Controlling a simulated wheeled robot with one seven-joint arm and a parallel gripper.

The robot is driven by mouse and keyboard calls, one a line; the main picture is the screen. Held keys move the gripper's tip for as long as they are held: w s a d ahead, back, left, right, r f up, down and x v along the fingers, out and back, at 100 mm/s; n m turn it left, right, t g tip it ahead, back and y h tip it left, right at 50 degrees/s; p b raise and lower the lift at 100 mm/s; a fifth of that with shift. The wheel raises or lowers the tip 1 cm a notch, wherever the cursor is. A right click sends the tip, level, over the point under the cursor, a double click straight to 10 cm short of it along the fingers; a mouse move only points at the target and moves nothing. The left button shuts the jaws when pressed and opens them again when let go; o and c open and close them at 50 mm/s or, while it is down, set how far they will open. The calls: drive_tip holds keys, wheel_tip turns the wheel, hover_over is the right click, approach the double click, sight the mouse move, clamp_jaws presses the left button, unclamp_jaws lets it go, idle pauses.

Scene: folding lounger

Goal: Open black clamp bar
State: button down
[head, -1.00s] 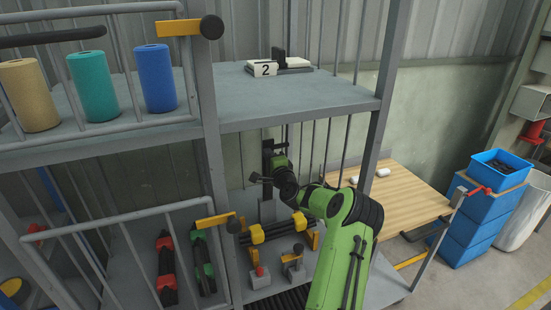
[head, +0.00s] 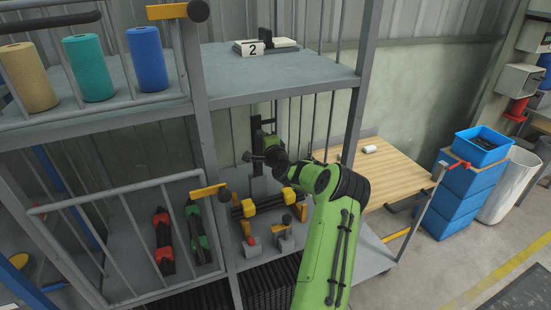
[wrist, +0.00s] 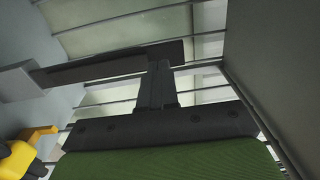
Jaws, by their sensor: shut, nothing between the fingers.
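The black clamp bar (head: 256,135) stands upright at the back of the middle shelf in the head view, its lower part on a grey base (head: 260,190). In the wrist view, a long dark bar (wrist: 105,65), seemingly the clamp bar, runs from a grey block (wrist: 18,82) on the left across the picture. My gripper (wrist: 158,68) is shut and empty, its fingertips overlapping the bar in that view. I cannot tell whether they touch it. In the head view my gripper (head: 252,157) is small and in front of the bar, partly hidden by my wrist.
Yellow-and-black handles (head: 262,207) sit below my wrist. Shelf posts (head: 357,85) and the upper shelf (head: 275,75) frame the bay closely. A wooden table (head: 395,170) stands to the right, with blue crates (head: 465,190) beyond. A yellow part (wrist: 40,131) shows low left in the wrist view.

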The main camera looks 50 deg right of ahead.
drive_tip(key=b+v, duration=0.1)
drive_tip(key=v, duration=0.8)
drive_tip(key=shift+f, duration=0.2)
